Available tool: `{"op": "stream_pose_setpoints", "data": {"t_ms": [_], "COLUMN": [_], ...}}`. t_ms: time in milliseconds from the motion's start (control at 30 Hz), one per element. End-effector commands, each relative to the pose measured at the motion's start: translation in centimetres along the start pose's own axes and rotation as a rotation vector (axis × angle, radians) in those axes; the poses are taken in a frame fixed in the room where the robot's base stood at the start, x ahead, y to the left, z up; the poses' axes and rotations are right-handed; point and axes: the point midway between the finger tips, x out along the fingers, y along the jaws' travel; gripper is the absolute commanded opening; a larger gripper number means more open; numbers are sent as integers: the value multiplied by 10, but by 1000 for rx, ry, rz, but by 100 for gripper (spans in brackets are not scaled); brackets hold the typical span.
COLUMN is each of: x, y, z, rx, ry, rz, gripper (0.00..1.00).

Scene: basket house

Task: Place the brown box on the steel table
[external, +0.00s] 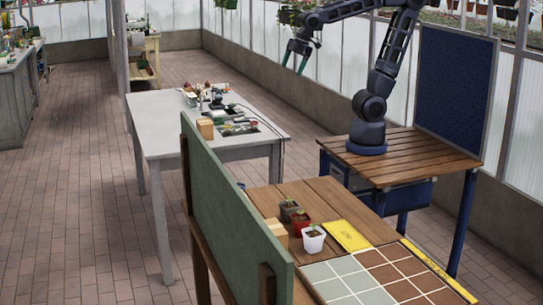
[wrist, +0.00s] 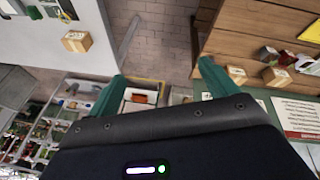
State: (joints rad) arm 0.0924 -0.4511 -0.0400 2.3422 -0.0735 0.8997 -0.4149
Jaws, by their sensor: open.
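One small brown box (external: 205,128) sits on the near part of the grey steel table (external: 162,130). A brown box (external: 277,232) also stands on the wooden table, beside the green panel. The wrist view shows one box (wrist: 76,41) on the steel table (wrist: 35,50) and two boxes, one (wrist: 236,75) and another (wrist: 277,77), on the wooden table. My gripper (external: 296,60) is raised high in the air, away from all the boxes. Its green fingers (wrist: 162,73) are apart with nothing held between them.
A green panel (external: 230,200) stands along the wooden table (external: 330,200). Small potted plants (external: 313,239) and a yellow booklet (external: 348,235) are near the box there. Tools (external: 225,108) crowd the steel table's back right; its left part is bare.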

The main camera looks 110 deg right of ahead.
Motion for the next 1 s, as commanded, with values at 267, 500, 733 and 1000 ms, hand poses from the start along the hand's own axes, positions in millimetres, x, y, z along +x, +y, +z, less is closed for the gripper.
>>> {"op": "stream_pose_setpoints", "data": {"t_ms": [267,500,733,1000], "x": [-20,-23,-22,-22], "y": [-64,-92,-97,-96], "z": [58,89,94,94], "rx": [205,317,337,335], "ry": [53,69,70,70], "rz": [-43,-69,-74,-74], "gripper": [85,85,85,85]}}
